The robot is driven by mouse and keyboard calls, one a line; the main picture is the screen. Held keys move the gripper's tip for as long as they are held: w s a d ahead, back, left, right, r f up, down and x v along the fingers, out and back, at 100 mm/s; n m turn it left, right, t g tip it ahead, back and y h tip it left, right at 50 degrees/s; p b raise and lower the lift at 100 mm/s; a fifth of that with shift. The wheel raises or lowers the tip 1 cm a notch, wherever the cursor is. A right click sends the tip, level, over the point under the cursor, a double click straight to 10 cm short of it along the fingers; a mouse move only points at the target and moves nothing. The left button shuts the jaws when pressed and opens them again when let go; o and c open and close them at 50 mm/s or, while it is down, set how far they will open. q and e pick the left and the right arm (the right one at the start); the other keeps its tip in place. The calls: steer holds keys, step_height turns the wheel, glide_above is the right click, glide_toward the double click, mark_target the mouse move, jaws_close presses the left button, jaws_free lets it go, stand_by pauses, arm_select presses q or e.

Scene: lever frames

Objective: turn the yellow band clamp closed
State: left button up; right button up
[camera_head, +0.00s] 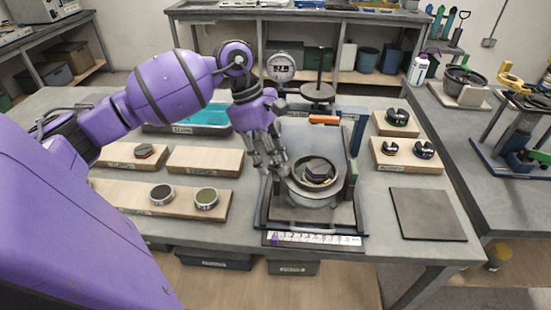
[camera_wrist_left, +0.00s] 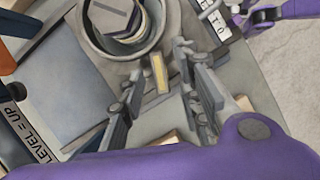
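A grey clamp lever with a yellow band (camera_wrist_left: 160,73) shows in the left wrist view, beside the round fixture. My left gripper (camera_head: 270,165) is just left of the fixture's ring in the head view, fingers pointing down. In the left wrist view its two fingers (camera_wrist_left: 159,62) are apart, with the yellow-banded piece between their tips; I cannot tell if they touch it. In the head view the gripper mostly hides this clamp. The round fixture (camera_head: 314,190) holds a dark hexagonal part (camera_head: 320,171), also in the left wrist view (camera_wrist_left: 113,17). My right gripper is not in view.
Green-marked clamps (camera_head: 352,167) stand at the fixture's right. An orange lever (camera_head: 323,119), labelled LEVEL = UP, is behind it. A dial gauge (camera_head: 281,67) and post stand at the back. Wooden boards with parts (camera_head: 130,196) flank the fixture. A dark mat (camera_head: 427,214) lies empty at right.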

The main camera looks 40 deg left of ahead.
arm_select(q)
steer(key=shift+d+f, duration=0.15)
steer(key=shift+f, duration=0.2)
jaws_close()
steer(key=shift+n+t, duration=0.4)
steer(key=shift+n, duration=0.6)
steer(key=shift+n+t+y, duration=0.3)
steer(key=shift+n+t, duration=0.1)
steer(key=shift+n, duration=0.9)
